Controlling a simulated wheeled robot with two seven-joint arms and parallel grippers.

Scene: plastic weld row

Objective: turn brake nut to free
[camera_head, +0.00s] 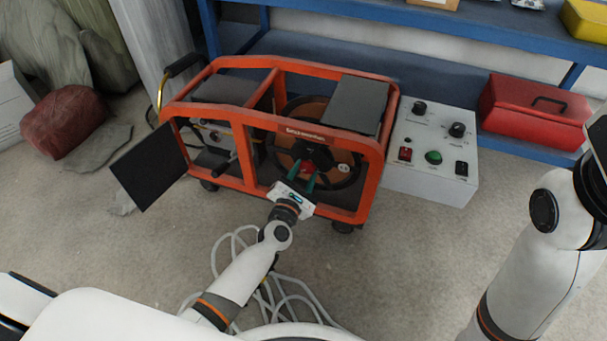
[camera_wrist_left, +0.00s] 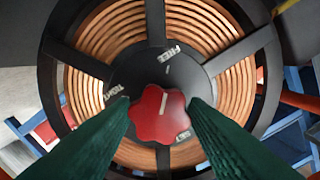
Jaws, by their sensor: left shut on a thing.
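The brake nut is a red lobed knob (camera_wrist_left: 158,115) at the centre of a black hub on the reel (camera_wrist_left: 205,28) of copper-coloured windings. It also shows small in the head view (camera_head: 307,167). White labels on the hub read FREE at the top, TIGHT at the left and SET at the lower right. The white line on the knob points up, roughly towards the FREE mark. My left gripper (camera_head: 303,176) has its green fingers on both sides of the knob, shut on it, in the left wrist view (camera_wrist_left: 160,106). My right gripper is not clearly in view.
The reel sits inside an orange frame cart (camera_head: 254,189) with a black panel (camera_head: 150,167) at its left. A grey control box (camera_head: 432,181) stands to the right. Pale cables lie on the floor below my left arm. A blue shelf (camera_head: 340,65) is behind.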

